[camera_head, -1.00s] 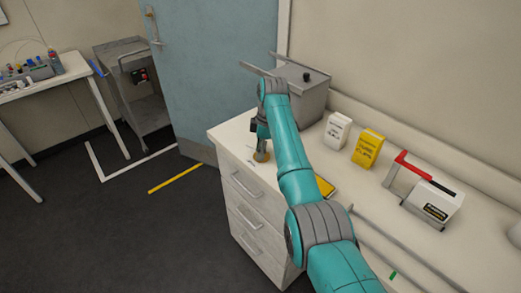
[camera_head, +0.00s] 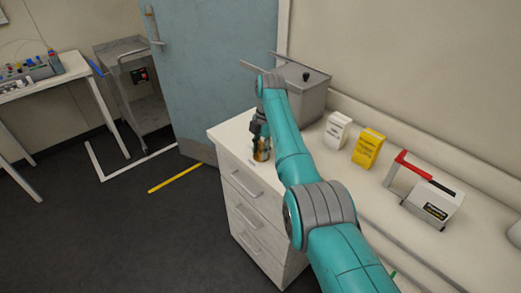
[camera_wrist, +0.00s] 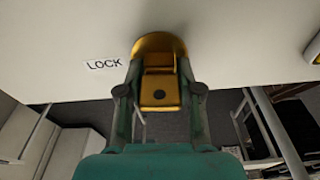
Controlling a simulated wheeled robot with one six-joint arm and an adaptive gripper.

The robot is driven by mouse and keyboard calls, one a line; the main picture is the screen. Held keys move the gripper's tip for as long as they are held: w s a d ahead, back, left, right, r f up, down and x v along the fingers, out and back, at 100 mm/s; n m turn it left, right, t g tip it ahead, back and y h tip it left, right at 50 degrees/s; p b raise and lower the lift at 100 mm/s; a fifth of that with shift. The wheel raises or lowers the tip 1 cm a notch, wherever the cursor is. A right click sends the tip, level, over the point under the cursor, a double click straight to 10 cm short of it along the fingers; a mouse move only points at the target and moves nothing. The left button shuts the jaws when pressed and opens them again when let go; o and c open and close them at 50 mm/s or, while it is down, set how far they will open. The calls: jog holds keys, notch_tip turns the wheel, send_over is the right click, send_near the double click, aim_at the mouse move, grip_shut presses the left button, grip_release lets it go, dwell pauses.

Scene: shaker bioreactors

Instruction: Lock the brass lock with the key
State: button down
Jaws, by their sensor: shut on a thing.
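The brass lock (camera_wrist: 148,43) is a round gold piece on the white worktop, beside a printed "LOCK" label (camera_wrist: 104,64) in the wrist view. A gold key (camera_wrist: 160,101) with a dark hole in its flat head is between the fingers of my gripper (camera_wrist: 160,83), which is shut on it. The key's head lies in front of the lock, so I cannot see how far its shaft is in. In the head view my gripper (camera_head: 261,143) is over the worktop's near left corner, with gold (camera_head: 262,156) showing at its tips.
A grey metal box (camera_head: 309,97) stands behind the arm. Open floor lies left.

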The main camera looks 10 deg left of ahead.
jog(key=shift+s+d+f+n, duration=0.15)
jog(key=shift+f+n, duration=0.1)
jog(key=shift+n, duration=0.55)
jog(key=c, duration=0.7)
grip_release()
jog(key=shift+r, duration=0.1)
jog(key=shift+r, duration=0.1)
